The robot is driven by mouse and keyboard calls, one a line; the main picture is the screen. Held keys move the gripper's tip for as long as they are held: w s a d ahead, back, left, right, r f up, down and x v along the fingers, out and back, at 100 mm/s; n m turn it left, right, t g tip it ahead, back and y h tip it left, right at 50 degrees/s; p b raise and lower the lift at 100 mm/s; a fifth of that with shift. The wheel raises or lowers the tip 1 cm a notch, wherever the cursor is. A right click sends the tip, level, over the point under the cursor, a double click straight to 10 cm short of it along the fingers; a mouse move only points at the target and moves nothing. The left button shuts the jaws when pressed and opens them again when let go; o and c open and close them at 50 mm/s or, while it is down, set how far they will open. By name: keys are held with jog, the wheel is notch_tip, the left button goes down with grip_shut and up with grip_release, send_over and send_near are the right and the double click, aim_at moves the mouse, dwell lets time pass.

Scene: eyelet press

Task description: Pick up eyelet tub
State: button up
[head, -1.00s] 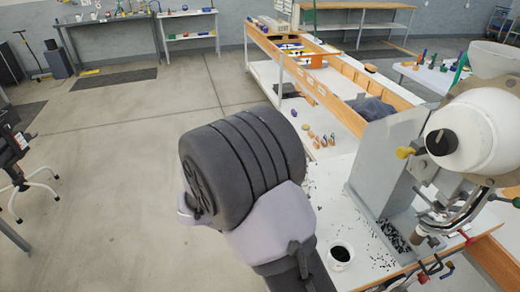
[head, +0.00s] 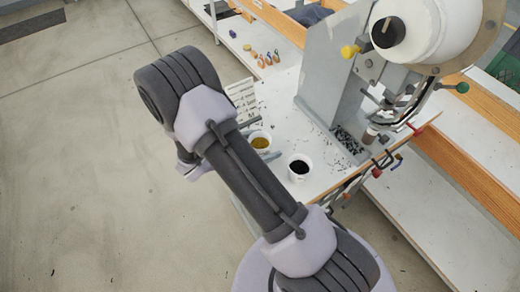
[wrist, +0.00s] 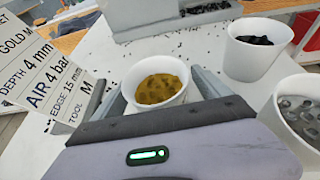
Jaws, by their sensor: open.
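A white eyelet tub with gold eyelets (wrist: 130,85) stands on the white bench top, between the two fingers of my gripper (wrist: 157,86). The fingers are open, one on each side of the tub; I cannot tell whether they touch it. In the head view this tub (head: 266,148) shows just right of my arm, with part of a finger below it. A second white tub with black contents (wrist: 250,58) stands to the right, also seen in the head view (head: 299,173). A third tub with silver eyelets (wrist: 300,112) is at the right edge, partly cut off.
A sign card (wrist: 45,75) reading "GOLD M" and "DEPTH 4 mm" stands close at the left of the gold tub. The grey press (head: 335,65) rises behind the tubs. Loose dark eyelets are scattered on the bench top (head: 285,115). Coloured-handled tools hang along the front edge.

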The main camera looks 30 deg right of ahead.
jog(key=shift+x, duration=0.85)
jog(key=shift+a, duration=0.1)
jog(key=c, duration=1.5)
